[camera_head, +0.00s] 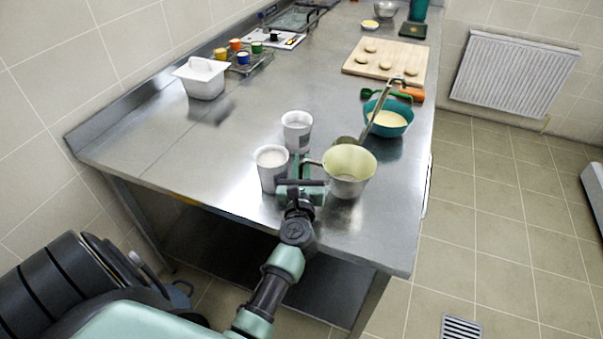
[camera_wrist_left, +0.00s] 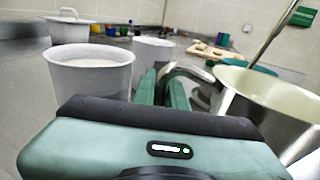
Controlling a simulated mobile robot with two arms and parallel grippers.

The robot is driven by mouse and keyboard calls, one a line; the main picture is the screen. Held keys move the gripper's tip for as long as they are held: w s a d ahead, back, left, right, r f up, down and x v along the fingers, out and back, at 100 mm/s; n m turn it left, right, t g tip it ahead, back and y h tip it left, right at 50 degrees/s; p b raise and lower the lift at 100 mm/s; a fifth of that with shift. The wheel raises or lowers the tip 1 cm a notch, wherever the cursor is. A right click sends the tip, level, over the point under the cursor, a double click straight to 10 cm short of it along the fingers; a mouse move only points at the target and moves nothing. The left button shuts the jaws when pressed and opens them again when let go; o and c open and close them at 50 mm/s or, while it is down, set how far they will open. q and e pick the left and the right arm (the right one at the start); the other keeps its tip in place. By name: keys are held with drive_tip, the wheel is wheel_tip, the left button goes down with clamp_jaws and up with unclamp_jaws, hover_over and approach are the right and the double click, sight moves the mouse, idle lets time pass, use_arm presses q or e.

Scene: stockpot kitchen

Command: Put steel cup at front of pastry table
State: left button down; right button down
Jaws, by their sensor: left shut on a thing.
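The steel cup (camera_head: 347,187), a wide metal cup with a pale yellowish inside, is at the near end of the steel pastry table (camera_head: 240,185). It also shows at the right of the left wrist view (camera_wrist_left: 236,105). My left gripper (camera_head: 302,170) is to the left of the cup, with its fingers (camera_wrist_left: 166,88) shut on the cup's handle. The cup is upright; I cannot tell whether its base touches the table. My right gripper is not in view.
Two white cups (camera_head: 272,175) (camera_head: 297,137) stand close left of my gripper. A teal bowl (camera_head: 397,128) with a ladle (camera_head: 372,122) is behind the steel cup. A wooden board (camera_head: 387,62) and a white tub (camera_head: 202,85) lie farther back. The near-left tabletop is clear.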

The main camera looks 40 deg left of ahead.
use_arm(q)
wheel_tip(320, 180, down, 2)
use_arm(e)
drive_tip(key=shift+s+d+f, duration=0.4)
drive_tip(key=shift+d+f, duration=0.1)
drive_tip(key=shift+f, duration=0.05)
use_arm(q)
drive_tip(key=c, duration=1.5)
unclamp_jaws()
drive_tip(key=shift+o, duration=0.2)
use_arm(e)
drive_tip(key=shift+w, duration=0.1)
